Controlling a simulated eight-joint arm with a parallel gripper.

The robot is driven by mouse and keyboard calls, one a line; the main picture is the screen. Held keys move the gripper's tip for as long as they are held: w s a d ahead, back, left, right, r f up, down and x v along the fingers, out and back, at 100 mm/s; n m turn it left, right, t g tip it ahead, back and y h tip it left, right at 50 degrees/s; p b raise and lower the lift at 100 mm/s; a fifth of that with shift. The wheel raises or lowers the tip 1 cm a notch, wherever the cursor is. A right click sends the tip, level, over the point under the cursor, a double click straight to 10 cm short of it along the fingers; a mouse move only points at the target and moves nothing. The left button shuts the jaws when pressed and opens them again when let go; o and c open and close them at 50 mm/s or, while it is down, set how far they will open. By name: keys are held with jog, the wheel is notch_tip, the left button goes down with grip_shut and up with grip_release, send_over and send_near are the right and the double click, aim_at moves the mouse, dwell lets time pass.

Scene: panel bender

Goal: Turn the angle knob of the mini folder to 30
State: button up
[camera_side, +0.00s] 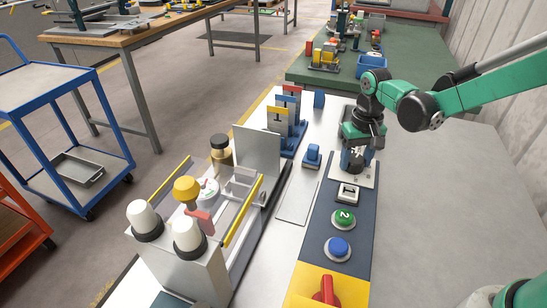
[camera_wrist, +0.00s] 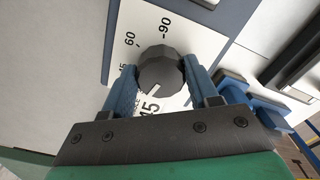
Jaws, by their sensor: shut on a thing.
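The angle knob (camera_wrist: 160,70) is a dark grey, faceted round knob on a white dial plate (camera_wrist: 190,40). Its white pointer line faces the lower left in the wrist view, towards the side where the left finger covers part of the scale. Marks 90 and 60 are readable, another is partly cut off by the left finger, and one near the bottom looks like 15. The 30 mark cannot be made out. My gripper (camera_wrist: 158,72) has its blue fingers shut on the knob from both sides. In the side view my gripper (camera_side: 355,158) points down at the dial plate (camera_side: 368,178) and mostly hides the knob.
The folder (camera_side: 258,150) stands left.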

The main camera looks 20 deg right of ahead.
aim_at(356, 159)
jog(key=o, duration=1.3)
jog(key=shift+r, duration=2.8)
